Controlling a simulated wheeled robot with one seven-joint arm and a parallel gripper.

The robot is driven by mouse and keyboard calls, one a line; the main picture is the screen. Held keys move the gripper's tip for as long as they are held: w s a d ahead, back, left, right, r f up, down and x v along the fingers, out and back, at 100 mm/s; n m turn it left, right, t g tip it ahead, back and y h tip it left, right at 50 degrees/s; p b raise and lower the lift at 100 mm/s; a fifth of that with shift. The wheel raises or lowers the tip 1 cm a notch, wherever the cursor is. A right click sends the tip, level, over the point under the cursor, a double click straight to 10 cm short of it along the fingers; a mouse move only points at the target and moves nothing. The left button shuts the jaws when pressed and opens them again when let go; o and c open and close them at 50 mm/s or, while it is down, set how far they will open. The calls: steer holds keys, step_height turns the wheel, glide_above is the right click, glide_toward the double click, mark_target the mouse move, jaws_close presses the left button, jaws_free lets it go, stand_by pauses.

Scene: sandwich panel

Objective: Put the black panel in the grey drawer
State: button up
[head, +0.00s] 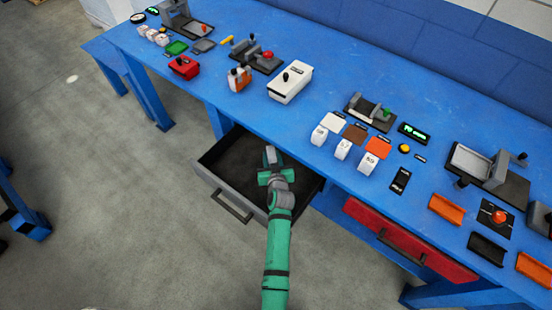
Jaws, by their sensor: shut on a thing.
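The grey drawer (225,190) is pulled out below the blue bench, its dark inside showing. My gripper (268,170) is over the opening of the drawer, towards its right side. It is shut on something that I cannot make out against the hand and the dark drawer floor. A black curved panel (487,249) lies on the bench at the right, between two orange ones, apart from my gripper. I cannot tell whether my gripper holds another black panel. My wrist and forearm hide part of the drawer's right side and front.
A red drawer (400,236) sits under the bench to the right. The blue bench (330,75) carries a white box (290,82), several small white blocks, orange panels (446,208) and grey fixtures. The bench's front edge runs close behind my gripper.

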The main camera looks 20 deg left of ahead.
steer(key=shift+w+a+f, duration=0.1)
steer(key=shift+w+f, duration=0.05)
steer(key=shift+f, duration=0.65)
steer(key=shift+d, duration=0.25)
steer(key=shift+s+a, duration=0.2)
steer(key=shift+a, duration=0.1)
steer(key=o, duration=1.1)
steer(key=shift+f, duration=0.1)
steer(key=shift+d, duration=0.1)
steer(key=v, duration=0.7)
steer(key=shift+s+d+r, duration=0.1)
steer(key=shift+s+r, duration=0.05)
steer(key=shift+r, duration=0.1)
